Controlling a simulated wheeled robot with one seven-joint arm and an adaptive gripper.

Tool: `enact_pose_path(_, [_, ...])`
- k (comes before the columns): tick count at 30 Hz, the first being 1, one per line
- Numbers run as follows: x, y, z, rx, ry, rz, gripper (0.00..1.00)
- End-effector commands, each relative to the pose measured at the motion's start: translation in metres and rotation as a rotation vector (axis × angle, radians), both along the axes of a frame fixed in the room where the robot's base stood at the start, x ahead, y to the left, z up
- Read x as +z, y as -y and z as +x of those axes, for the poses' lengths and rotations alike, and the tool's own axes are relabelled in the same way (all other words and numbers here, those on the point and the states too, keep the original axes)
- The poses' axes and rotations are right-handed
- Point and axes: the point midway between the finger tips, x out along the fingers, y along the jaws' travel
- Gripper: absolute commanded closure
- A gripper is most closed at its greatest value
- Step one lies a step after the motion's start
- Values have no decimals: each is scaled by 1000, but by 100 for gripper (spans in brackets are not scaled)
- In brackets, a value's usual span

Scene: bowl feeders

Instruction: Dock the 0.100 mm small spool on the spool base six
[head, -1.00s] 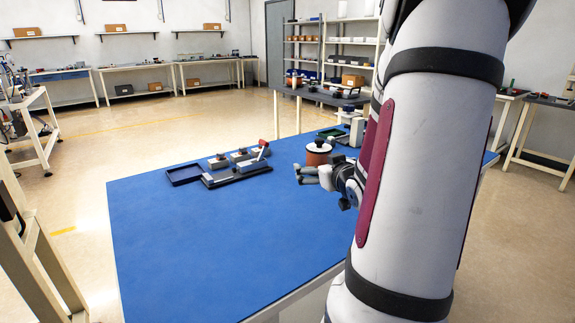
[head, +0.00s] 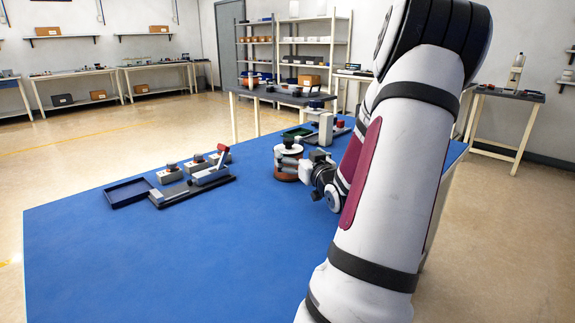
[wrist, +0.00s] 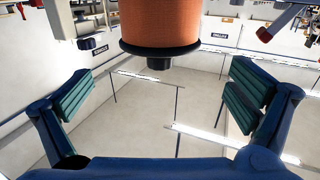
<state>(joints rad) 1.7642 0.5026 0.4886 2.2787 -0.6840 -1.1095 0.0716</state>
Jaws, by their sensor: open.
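A copper-orange spool (head: 286,174) with a dark flange and knob stands at the right part of the blue table. In the wrist view, which is upside down, the spool (wrist: 160,22) shows at the top centre, flange and knob toward the picture's middle. I cannot read its size. In the wrist view the fingers are wide apart with clear space on both sides of the spool. Several grey blocks stand on a dark tray (head: 160,201); I cannot tell which is base six.
Behind the spool are a green tray (head: 297,132) and a white upright device (head: 326,128). The table's front left is clear.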

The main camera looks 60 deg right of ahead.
Motion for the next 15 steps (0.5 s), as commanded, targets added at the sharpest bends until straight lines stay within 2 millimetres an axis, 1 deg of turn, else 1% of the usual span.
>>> enact_pose_path(1, [-1,6,7,1,2,-1,0])
enact_pose_path(3, [-1,11,13,1,0,-1,0])
enact_pose_path(11, [-3,23,27,0,1,-1,0])
enact_pose_path(15, [-7,36,42,0,1,0,0])
